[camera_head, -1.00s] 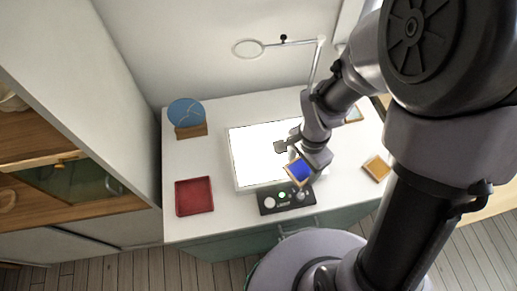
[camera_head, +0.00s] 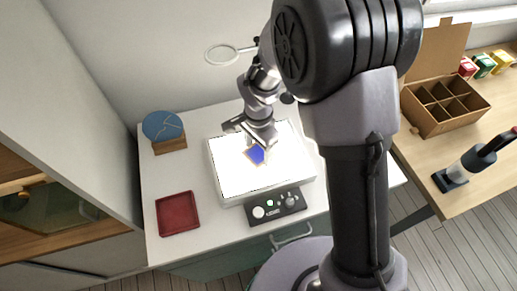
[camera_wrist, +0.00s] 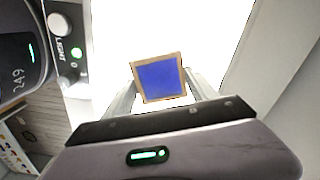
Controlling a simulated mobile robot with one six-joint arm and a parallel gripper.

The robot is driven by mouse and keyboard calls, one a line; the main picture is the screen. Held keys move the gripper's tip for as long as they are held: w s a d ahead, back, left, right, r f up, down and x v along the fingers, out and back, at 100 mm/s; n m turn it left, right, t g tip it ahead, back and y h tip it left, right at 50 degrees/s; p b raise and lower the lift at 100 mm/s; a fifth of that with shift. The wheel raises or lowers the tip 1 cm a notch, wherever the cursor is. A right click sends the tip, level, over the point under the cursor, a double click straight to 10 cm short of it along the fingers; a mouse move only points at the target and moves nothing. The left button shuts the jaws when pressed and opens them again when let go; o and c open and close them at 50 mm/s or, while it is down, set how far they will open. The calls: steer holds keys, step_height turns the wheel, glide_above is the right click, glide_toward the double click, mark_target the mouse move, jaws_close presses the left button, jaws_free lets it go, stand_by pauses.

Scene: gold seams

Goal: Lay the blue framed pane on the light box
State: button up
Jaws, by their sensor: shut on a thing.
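The blue framed pane (camera_head: 256,154) has a thin wooden frame around a blue sheet. My gripper (camera_head: 250,142) is shut on it and holds it over the glowing white light box (camera_head: 232,178). In the wrist view the pane (camera_wrist: 160,78) sits between the two fingers of my gripper (camera_wrist: 160,88), tilted a little, with the bright panel (camera_wrist: 125,30) behind it. I cannot tell whether the pane touches the panel or hangs just above it.
A control box (camera_head: 275,206) with knobs stands at the light box's front edge. A red tray (camera_head: 177,213) and a blue disc on a wooden stand (camera_head: 164,130) are on the left. A ring magnifier (camera_head: 222,54) hangs behind. A divided carton (camera_head: 440,105) stands right.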

steer(key=o, duration=1.4)
steer(key=shift+o, duration=0.2)
step_height(320, 180, up, 12)
steer(key=p, duration=0.5)
step_height(320, 180, up, 10)
steer(key=n+t+y, duration=0.1)
steer(key=n+t, duration=0.1)
glide_above(259, 153)
steer(key=s+d, duration=0.4)
steer(key=s+d+r+n+t+b, duration=0.1)
steer(key=s+d+r+n+t, duration=0.1)
steer(key=s, duration=0.4)
steer(key=s+d+r+n+t+y+b, duration=0.1)
steer(key=s+d+r, duration=0.1)
steer(key=s, duration=0.5)
steer(key=shift+d+r+n+t, duration=0.2)
steer(key=shift+r+n+t, duration=0.2)
steer(key=shift+r, duration=0.25)
